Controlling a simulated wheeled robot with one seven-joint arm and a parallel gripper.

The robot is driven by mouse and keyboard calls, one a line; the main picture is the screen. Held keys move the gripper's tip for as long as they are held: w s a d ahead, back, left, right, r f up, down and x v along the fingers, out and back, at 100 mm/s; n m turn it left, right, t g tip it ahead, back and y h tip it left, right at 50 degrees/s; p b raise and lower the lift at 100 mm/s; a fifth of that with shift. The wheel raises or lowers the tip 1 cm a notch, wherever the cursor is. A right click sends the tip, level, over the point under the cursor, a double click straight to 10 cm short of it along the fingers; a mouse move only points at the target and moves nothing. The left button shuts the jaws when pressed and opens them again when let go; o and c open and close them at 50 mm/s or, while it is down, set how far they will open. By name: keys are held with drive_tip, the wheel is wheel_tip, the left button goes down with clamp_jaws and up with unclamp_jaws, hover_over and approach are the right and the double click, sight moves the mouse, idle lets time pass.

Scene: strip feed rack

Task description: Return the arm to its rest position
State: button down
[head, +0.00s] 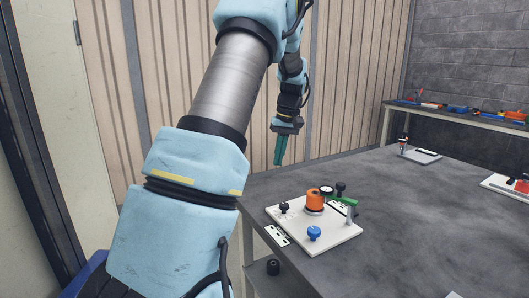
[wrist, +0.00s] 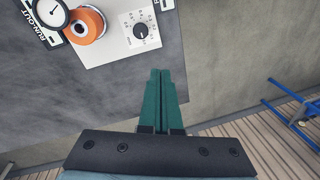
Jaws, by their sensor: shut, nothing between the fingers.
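My gripper (head: 279,150) hangs in the air, fingers pointing down, beyond the table's left edge in the head view. Its green fingers are together with nothing between them, and they also show shut in the wrist view (wrist: 160,75). My blue arm fills the left and middle of the head view, raised and bent. The white strip feed plate (head: 333,240) lies on the table, apart from the gripper. It carries an orange spool (head: 314,199), a blue knob (head: 314,233), black knobs and a gauge (head: 326,191).
The grey table (head: 420,215) stretches to the right, mostly bare. A small board (head: 421,155) lies at its far side and another white board (head: 508,188) at the right. A back bench (head: 455,116) holds small coloured items. A ribbed wall (head: 345,90) stands behind the gripper.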

drive_tip(key=s+a+f+m, duration=0.1)
drive_tip(key=s+a, duration=0.2)
drive_tip(key=s, duration=0.5)
drive_tip(key=s+a+f+m+t+h, duration=0.1)
drive_tip(key=s+a, duration=0.3)
drive_tip(key=s, duration=0.4)
drive_tip(key=s+a+f+m+h, duration=0.1)
drive_tip(key=s+a, duration=0.3)
drive_tip(key=s, duration=0.5)
drive_tip(key=shift+f, duration=0.85)
drive_tip(key=c, duration=1.6)
unclamp_jaws()
